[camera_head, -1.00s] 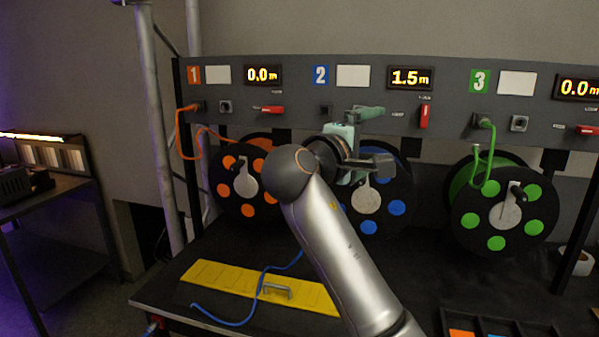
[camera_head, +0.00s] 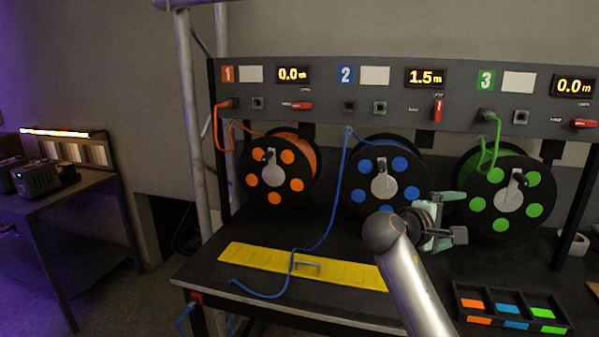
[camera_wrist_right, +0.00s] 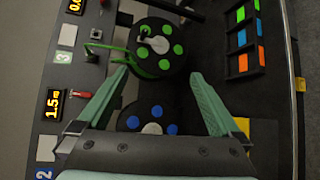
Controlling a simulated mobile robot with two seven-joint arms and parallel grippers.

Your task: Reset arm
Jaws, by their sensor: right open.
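My right gripper (camera_head: 446,222) is open and empty in the head view, in front of the rack between the blue reel (camera_head: 378,186) and the green reel (camera_head: 502,193). In the right wrist view its two pale green fingers (camera_wrist_right: 161,95) are spread apart, with the green reel (camera_wrist_right: 158,47) beyond them and part of the blue reel (camera_wrist_right: 148,118) between them. The orange reel (camera_head: 280,170) stands at the left. A blue cable (camera_head: 335,200) hangs from the panel near the blue reel and runs down over the yellow strip. My left gripper is not in view.
The panel (camera_head: 400,98) carries displays and red levers; display 2 reads 1.5 m and the others 0.0 m. The yellow strip (camera_head: 240,256) with a handle lies on the black bench. A divided tray (camera_head: 463,296) sits at the front right. A side table (camera_head: 75,192) stands left.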

